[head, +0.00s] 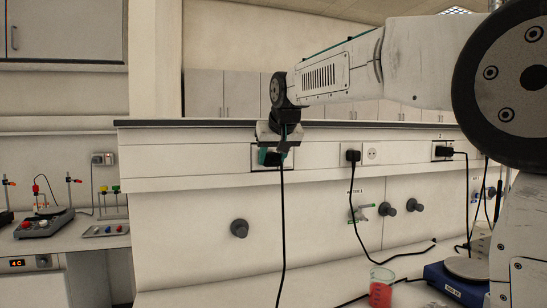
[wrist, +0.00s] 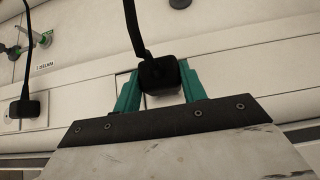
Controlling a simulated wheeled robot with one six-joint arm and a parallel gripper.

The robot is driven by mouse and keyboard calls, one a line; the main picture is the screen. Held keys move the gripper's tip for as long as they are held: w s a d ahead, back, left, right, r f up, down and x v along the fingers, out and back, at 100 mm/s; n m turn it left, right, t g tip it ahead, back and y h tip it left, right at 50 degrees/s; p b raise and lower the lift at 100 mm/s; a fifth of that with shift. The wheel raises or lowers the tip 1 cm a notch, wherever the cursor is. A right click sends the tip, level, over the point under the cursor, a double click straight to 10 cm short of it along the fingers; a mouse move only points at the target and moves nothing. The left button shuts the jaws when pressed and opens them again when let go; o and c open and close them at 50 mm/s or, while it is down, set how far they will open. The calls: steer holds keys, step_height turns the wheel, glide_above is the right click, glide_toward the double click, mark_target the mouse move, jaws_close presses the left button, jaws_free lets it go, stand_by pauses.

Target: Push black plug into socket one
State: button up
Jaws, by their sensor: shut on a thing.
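My gripper (head: 273,156) is at the leftmost wall plate (head: 257,160) on the bench's upright panel. Its teal fingers are shut on a black plug (wrist: 160,74), one finger on each side, in the wrist view. In the head view the plug is mostly hidden by the fingers, and its black cord (head: 282,220) hangs straight down. The plug is in front of the plate or against it; I cannot tell whether its pins are in, since the socket face is covered. No number for this plate is readable.
Another black plug (head: 353,156) sits at the middle plate, beside a free round socket (head: 372,153). A third plug (head: 443,151) sits at the right plate. Below are grey knobs (head: 239,228), a green-handled tap (head: 361,212), a red-filled beaker (head: 381,287) and a blue device (head: 455,284).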

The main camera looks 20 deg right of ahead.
steer(key=shift+w, duration=1.5)
stand_by(0.9)
steer(key=o, duration=1.3)
steer(key=shift+c, duration=0.2)
steer(key=v, duration=0.8)
steer(key=s+f+g, duration=0.3)
steer(key=s+f, duration=0.5)
steer(key=f, duration=0.4)
steer(key=s+d+f+g, duration=0.1)
steer(key=s+f, duration=0.5)
steer(key=s, duration=0.5)
steer(key=s+d+f+g, duration=0.1)
steer(key=s+f, duration=0.5)
steer(key=s, duration=0.5)
steer(key=s+d+f+g, duration=0.1)
steer(key=s+f, duration=0.6)
steer(key=s, duration=0.5)
steer(key=shift+g, duration=0.4)
